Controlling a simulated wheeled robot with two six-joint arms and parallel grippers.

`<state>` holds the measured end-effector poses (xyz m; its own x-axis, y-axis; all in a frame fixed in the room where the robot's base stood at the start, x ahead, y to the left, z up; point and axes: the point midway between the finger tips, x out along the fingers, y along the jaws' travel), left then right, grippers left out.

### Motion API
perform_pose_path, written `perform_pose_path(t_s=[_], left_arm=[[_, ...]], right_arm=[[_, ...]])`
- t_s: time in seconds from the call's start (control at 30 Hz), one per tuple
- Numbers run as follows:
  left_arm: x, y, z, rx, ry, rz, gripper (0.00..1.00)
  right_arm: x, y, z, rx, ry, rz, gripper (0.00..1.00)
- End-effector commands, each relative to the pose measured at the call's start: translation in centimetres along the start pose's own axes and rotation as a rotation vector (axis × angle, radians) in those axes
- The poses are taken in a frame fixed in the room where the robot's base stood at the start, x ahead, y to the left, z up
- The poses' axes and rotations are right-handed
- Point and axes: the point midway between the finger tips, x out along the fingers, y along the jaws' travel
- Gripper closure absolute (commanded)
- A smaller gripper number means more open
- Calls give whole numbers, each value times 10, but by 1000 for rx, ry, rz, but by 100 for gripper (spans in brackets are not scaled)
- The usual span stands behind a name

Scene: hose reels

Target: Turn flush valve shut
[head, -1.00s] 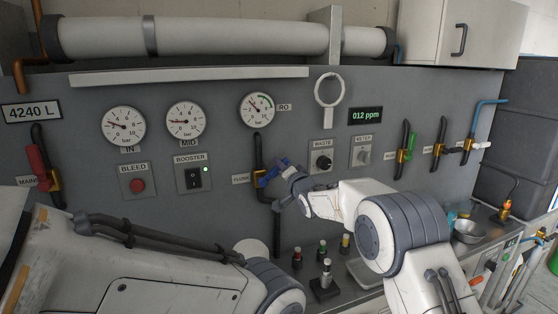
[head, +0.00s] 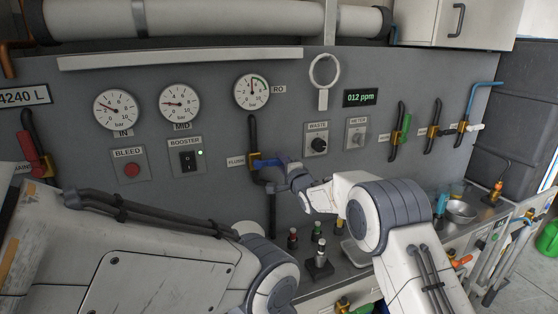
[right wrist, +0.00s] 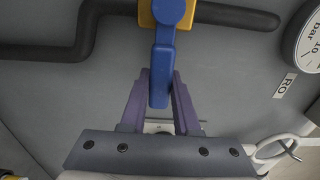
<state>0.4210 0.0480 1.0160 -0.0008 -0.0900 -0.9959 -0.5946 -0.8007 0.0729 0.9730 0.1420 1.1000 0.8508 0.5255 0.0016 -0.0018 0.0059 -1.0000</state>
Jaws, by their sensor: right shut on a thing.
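The flush valve has a brass body (head: 254,160) on a dark vertical pipe, beside its label. Its blue handle (head: 270,161) points right, close to level in the head view. My right gripper (head: 286,169) is shut on the handle's outer part. In the right wrist view, the blue handle (right wrist: 163,50) hangs down from the brass body (right wrist: 147,12), with its end between the two purple fingers of my right gripper (right wrist: 162,82). My left arm crosses the lower left of the head view; its gripper is not in view.
Gauges, including the RO gauge (head: 252,91), are above. The booster switch (head: 188,162) is left; the waste knob (head: 318,145) is right. The red-handled main valve (head: 32,155) is far left. Small capped bottles (head: 316,232) stand on the counter below.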

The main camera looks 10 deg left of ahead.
Motion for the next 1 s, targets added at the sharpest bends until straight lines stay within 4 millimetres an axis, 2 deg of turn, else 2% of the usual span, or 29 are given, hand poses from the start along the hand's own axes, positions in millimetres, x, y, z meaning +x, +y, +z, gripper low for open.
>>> perform_pose_path(t_s=[0.03, 0.47, 0.5, 0.53, 0.57, 0.87, 1.0], left_arm=[[0, 0, 0, 0, 0, 0, 23], [0, 0, 0, 0, 0, 0, 23], [0, 0, 0, 0, 0, 0, 23], [0, 0, 0, 0, 0, 0, 23], [0, 0, 0, 0, 0, 0, 23], [0, 0, 0, 0, 0, 0, 23], [3, 0, 0, 0, 0, 0, 23]], right_arm=[[0, 5, 1, 5, -2, 8, 100], [-1, 6, 2, 12, -2, 11, 100], [-1, 6, 2, 12, -2, 11, 55], [-1, 6, 2, 12, -2, 11, 44], [0, 6, 2, 11, -2, 10, 40], [0, 3, 1, 10, -2, 4, 40], [-6, 3, 1, 10, -1, 5, 40]])
